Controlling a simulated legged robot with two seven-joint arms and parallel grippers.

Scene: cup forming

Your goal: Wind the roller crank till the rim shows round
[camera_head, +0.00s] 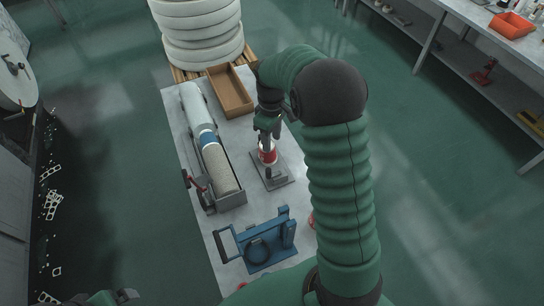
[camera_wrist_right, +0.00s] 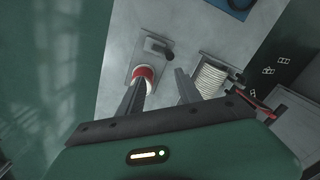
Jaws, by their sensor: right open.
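A small grey forming device (camera_head: 284,181) stands on the pale bench, holding a red and white cup (camera_head: 267,155). A short dark crank handle (camera_head: 277,180) is on its near side; it also shows in the right wrist view (camera_wrist_right: 155,47). My right gripper (camera_head: 266,134) is above the cup, pointing down. In the right wrist view its two fingers are apart with nothing between them (camera_wrist_right: 160,82); the red cup (camera_wrist_right: 143,72) shows behind one finger. I cannot tell whether a finger touches the cup.
Left of the device is a long machine with a paper roll (camera_head: 217,165) and a red-handled lever (camera_head: 194,181). A blue frame (camera_head: 265,240) stands at the bench's near end. A brown tray (camera_head: 231,91) and stacked white rings (camera_head: 200,30) are at the far end.

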